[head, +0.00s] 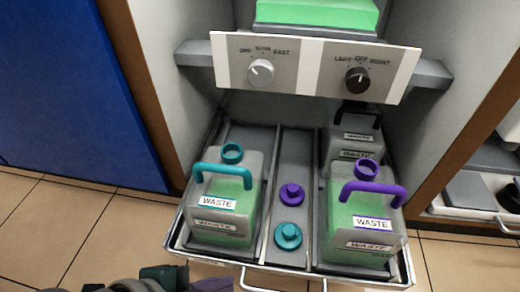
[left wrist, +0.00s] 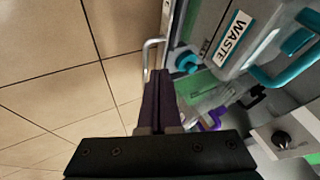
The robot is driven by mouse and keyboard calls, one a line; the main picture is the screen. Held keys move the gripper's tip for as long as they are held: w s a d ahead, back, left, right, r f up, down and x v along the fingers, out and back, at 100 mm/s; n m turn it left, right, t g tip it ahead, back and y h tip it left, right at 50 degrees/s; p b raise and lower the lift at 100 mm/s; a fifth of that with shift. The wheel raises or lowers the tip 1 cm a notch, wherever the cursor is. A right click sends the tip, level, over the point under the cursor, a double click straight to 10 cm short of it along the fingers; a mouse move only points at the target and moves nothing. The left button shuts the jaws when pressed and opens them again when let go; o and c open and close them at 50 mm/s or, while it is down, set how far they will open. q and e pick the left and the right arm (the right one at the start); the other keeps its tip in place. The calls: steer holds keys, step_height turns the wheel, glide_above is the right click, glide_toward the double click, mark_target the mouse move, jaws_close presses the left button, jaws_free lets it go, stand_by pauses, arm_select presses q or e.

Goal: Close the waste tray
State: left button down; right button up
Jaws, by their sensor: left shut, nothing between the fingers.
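The waste tray (head: 180,236) is pulled out from under the control panel. A waste bottle with a teal handle (head: 222,218) stands at its left and one with a purple handle (head: 362,225) at its right, both with green liquid. A third bottle with a black handle (head: 355,135) stands behind the right one. A silver handle (head: 243,283) is on the tray front and shows in the left wrist view (left wrist: 147,50). My left gripper (head: 212,285) is shut and empty, low in front of the tray's left side; in the left wrist view its fingertips (left wrist: 158,72) appear close to the handle. Contact is unclear.
A purple cap (head: 291,194) and a teal cap (head: 288,236) lie in the tray's middle section. The panel with two knobs (head: 315,66) overhangs the tray's back. A blue panel (head: 75,95) stands at left. The tiled floor (head: 90,225) left of the tray is clear.

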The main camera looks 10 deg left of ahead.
arm_select(q)
steer(key=b+x, duration=0.4)
steer(key=x, duration=0.1)
steer(key=b+x, duration=0.3)
steer(key=shift+s+d+f, duration=0.1)
steer(key=shift+s+f, duration=0.15)
steer(key=shift+f, duration=0.05)
steer(key=shift+w+d+f+b, duration=0.25)
steer(key=shift+w+f+b, duration=0.15)
steer(key=shift+b, duration=0.2)
